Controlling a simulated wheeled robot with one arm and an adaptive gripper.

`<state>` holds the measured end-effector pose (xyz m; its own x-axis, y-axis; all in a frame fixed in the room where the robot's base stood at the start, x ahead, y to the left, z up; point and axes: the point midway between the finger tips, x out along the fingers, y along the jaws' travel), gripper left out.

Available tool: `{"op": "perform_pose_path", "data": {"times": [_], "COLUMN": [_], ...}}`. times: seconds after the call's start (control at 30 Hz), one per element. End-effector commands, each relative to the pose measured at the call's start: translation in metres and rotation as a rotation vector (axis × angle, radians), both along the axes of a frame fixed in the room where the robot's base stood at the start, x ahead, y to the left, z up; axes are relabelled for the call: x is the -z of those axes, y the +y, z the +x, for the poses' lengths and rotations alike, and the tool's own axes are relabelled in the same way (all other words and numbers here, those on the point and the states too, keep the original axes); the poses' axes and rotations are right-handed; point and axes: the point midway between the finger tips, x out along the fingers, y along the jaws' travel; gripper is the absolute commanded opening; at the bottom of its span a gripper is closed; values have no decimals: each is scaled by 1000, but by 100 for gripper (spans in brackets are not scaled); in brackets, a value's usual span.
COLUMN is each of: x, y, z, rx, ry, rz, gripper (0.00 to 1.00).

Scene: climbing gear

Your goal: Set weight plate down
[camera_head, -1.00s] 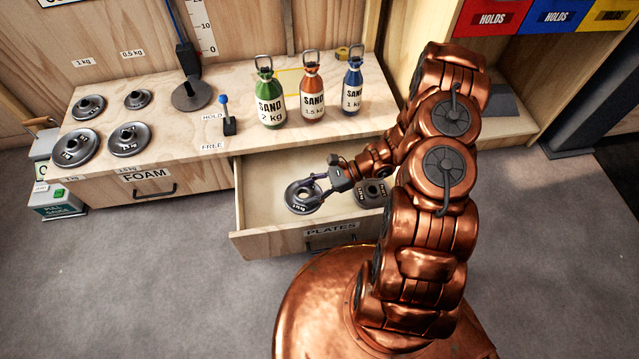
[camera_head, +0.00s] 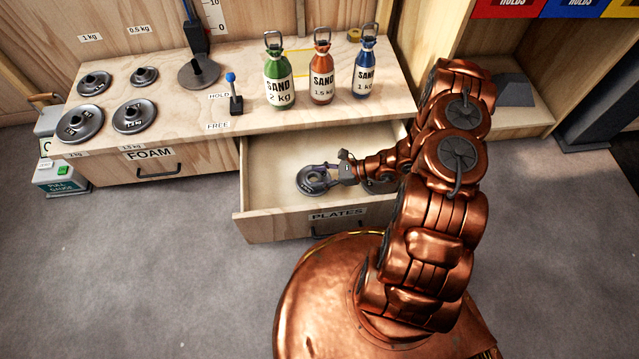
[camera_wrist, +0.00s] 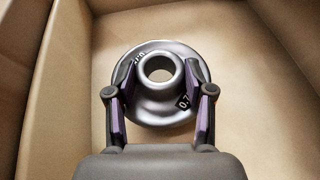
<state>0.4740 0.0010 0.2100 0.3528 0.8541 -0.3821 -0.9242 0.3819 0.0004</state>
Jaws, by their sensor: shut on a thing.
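The weight plate (camera_head: 313,180) is a grey metal disc with a raised centre hub and a hole. It is inside the open drawer (camera_head: 262,226) marked PLATES. In the wrist view the plate (camera_wrist: 150,112) shows its hub between my two fingers, with part of a number label beside the right finger. My gripper (camera_head: 332,172) is shut on the hub of the plate; it also shows in the wrist view (camera_wrist: 160,80). The plate looks at or close above the drawer floor; I cannot tell whether it touches.
Several plates (camera_head: 134,116) sit on the bench's left side. A lever (camera_head: 234,95) marked HOLD and FREE stands near the middle. Green (camera_head: 279,75), orange (camera_head: 322,76) and blue (camera_head: 366,72) sand bottles stand behind the drawer. The drawer floor left of the plate is bare.

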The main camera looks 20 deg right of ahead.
Motion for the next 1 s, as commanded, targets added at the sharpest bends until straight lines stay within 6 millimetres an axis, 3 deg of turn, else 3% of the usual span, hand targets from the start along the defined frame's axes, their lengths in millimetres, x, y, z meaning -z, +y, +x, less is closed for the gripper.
{"op": "perform_pose_path", "data": {"times": [0.4, 0.87, 0.9, 1.0], "x": [37, 41, 42, 42], "y": [1, 1, 1, 1], "z": [-1, 0, 0, 0], "rx": [-3, -2, -1, -1], "ry": [0, 0, 0, -1], "rz": [3, 3, 2, 2], "gripper": [0, 0, 55, 65]}}
